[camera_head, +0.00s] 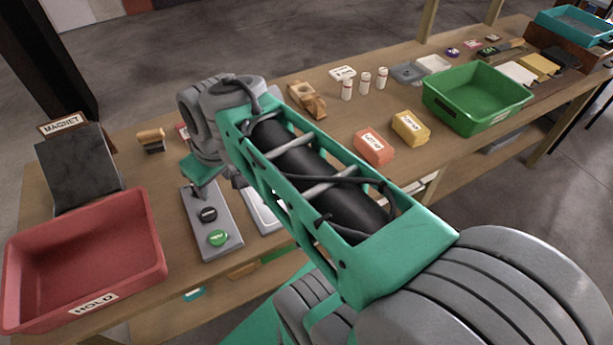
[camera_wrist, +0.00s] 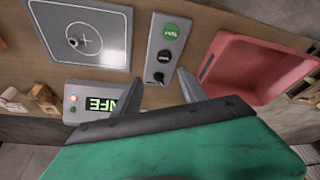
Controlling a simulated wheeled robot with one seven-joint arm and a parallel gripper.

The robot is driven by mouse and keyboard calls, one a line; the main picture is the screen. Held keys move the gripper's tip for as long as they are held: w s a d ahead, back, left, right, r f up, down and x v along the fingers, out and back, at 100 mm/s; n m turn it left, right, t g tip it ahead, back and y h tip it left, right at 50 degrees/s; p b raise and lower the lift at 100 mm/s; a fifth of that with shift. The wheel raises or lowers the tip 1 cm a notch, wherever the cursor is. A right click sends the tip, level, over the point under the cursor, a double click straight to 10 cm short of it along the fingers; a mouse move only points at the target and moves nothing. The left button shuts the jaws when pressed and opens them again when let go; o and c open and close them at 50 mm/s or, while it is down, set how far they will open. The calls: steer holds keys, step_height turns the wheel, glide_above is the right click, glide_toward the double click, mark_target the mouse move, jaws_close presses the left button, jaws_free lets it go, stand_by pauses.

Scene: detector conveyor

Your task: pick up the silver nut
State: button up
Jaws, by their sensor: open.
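In the wrist view, the silver nut (camera_wrist: 73,42) appears as a small ring on a grey metal plate (camera_wrist: 105,60) marked with a circle and cross. It lies left of the cross's middle. My gripper (camera_wrist: 157,65) is open and empty, with its fingers apart. The nut is left of both fingers in the picture and is not between them. In the head view, my arm covers most of the plate, and the nut cannot be seen.
A button panel (camera_wrist: 153,67) with a green and a black button lies beside the plate. A red bin (camera_head: 150,230) labelled HOLD stands at left. A display box (camera_wrist: 75,115) is near the fingers. A green bin (camera_head: 470,125) and several small blocks stand along the bench.

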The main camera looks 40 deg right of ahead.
steer(key=w+d+f+n+y+b, duration=0.1)
steer(key=w+d+f, duration=0.15)
steer(key=d, duration=0.35)
steer(key=w+d+f+n+b, duration=0.1)
steer(key=d+f+n+b, duration=0.1)
steer(key=d+f, duration=0.25)
steer(key=s+d+f+n, duration=0.1)
steer(key=d+f, duration=0.1)
steer(key=d, duration=0.3)
steer(key=s+d+f+n+y+b, duration=0.1)
steer(key=d+f, duration=0.2)
steer(key=d, duration=0.3)
steer(key=s+d+f+n+y, duration=0.1)
steer(key=s+d+f+n, duration=0.1)
steer(key=d, duration=0.3)
steer(key=shift+d+f, duration=0.35)
steer(key=x, duration=0.3)
steer(key=p+x, duration=0.1)
steer(key=x, duration=0.2)
steer(key=shift+a+f, duration=0.35)
steer(key=shift+f, duration=0.05)
jaws_close()
